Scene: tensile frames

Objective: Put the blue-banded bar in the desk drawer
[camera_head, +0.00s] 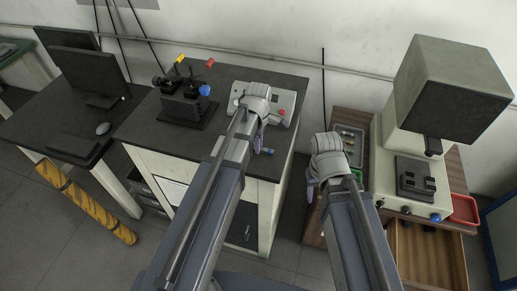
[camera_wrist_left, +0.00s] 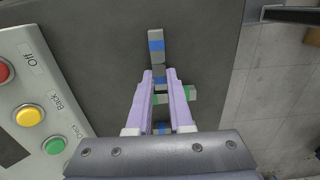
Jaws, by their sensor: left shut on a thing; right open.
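The blue-banded bar (camera_wrist_left: 156,46) is grey with blue bands and runs lengthwise between the purple fingers of my left gripper (camera_wrist_left: 158,80) in the left wrist view. The fingers are shut on it. In the head view my left gripper (camera_head: 258,142) is over the front right part of the dark bench, and a blue-banded end (camera_head: 268,151) shows beside it. The open wooden drawer (camera_head: 427,258) is at the lower right, under the brown desk (camera_head: 454,165). My right gripper (camera_head: 314,188) is open, beside this desk's left edge; its fingertips are partly hidden.
A green-banded bar (camera_wrist_left: 188,94) lies crosswise by my left fingers. The button panel (camera_wrist_left: 32,90) is left of them. A large machine (camera_head: 440,95), a grey tray (camera_head: 350,145) and a red tray (camera_head: 464,209) stand on the brown desk. A gap separates the bench from this desk.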

